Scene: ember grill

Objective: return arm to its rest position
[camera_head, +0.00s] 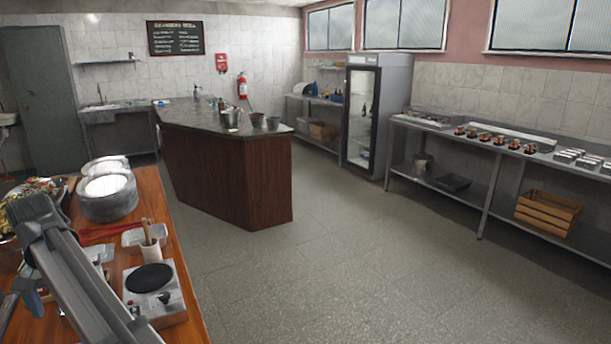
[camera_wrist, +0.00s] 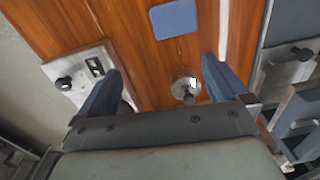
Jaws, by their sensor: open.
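My gripper (camera_wrist: 162,68) shows in the wrist view with its two blue fingers spread wide apart. Nothing is held between them. The fingers hang over a wooden counter (camera_wrist: 145,75). A small round metallic thing (camera_wrist: 184,91) lies below, near the right finger. A blue square item (camera_wrist: 175,19) lies farther up the counter. In the head view my grey arm slants across the lower left, over the wooden counter (camera_head: 190,310). My gripper cannot be made out in that view.
A hot plate (camera_head: 155,285), a cup with utensils (camera_head: 150,251), a clear container (camera_head: 145,235) and stacked plates (camera_head: 107,195) crowd the counter near my arm. A pale appliance with a knob (camera_wrist: 80,72) is left of the fingers. The floor (camera_head: 330,270) is clear.

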